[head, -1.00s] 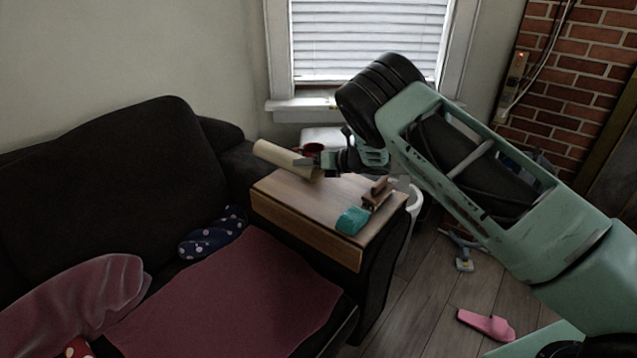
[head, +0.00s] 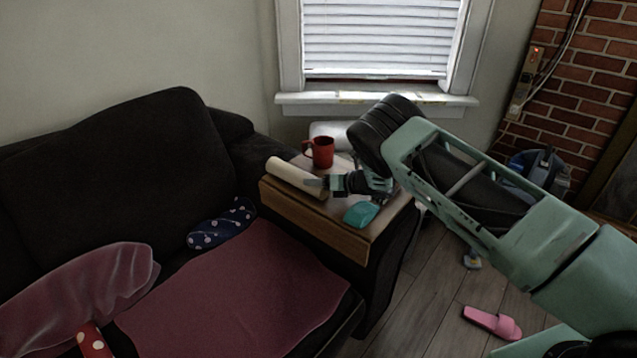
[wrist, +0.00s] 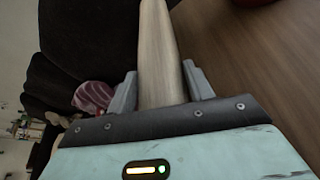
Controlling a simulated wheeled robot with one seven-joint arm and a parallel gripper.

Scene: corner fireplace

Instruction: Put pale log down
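The pale log (head: 296,178) is a light tan cylinder at the left end of the wooden armrest board (head: 318,229) in the head view. It lies level, low at the board's surface; I cannot tell whether it touches the wood. My gripper (head: 318,184) reaches it from the right and is shut on it. The log's near end is hidden by the gripper body.
A red mug (head: 321,152) stands just behind the log. A teal object (head: 361,214) sits on the board's front right. The dark sofa (head: 110,180) with a maroon cloth (head: 235,290) is to the left. A pink slipper (head: 492,322) lies on the floor.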

